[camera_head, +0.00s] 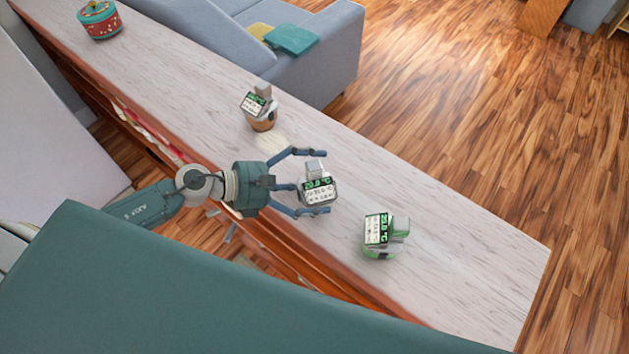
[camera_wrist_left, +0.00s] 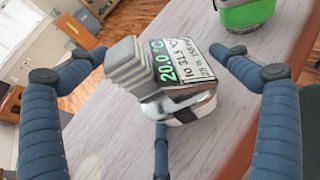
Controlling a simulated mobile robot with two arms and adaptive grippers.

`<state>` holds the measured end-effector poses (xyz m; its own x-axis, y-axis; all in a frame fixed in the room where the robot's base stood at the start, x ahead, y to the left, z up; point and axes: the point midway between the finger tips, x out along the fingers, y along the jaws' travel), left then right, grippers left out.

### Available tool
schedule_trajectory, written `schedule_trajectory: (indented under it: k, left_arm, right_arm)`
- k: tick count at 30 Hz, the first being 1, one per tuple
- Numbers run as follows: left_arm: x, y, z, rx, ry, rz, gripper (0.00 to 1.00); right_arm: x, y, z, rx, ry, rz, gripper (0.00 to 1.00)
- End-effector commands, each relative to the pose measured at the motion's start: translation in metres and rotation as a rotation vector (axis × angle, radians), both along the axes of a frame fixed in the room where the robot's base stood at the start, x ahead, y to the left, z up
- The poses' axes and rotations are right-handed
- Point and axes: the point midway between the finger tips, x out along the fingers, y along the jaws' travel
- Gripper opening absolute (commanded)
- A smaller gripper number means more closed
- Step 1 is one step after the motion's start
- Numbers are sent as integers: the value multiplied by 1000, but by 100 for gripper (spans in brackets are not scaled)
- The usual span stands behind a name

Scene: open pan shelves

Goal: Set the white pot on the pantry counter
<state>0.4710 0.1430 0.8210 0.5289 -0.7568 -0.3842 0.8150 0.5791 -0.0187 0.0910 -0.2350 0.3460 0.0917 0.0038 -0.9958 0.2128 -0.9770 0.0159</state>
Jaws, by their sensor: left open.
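A small shiny white-silver pot (camera_head: 318,195) with a grey block-like top and a label reading 20.0 °C is at the middle of the long pale counter (camera_head: 440,240). My left gripper (camera_head: 321,181) is open, its blue fingers spread around the pot from the left. The wrist view shows the same pot (camera_wrist_left: 185,108) between the spread fingers, with gaps visible at the sides. Whether the pot's base touches the counter is partly hidden. My right gripper is in neither view.
A green pot (camera_head: 379,250) with a label stands on the counter to the right. A brown pot (camera_head: 262,122) with a label stands behind the gripper. A red and green lidded pot (camera_head: 99,20) is at the far left end. A grey sofa (camera_head: 300,55) adjoins the counter's far side.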

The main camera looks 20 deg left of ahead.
Motion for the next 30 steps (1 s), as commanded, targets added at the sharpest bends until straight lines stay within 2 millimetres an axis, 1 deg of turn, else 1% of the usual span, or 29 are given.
schedule_trajectory:
  k: [30]
  left_arm:
    - [-22, 31, 15, 1, 1, 0, 100]
  right_arm:
    - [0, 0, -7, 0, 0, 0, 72]
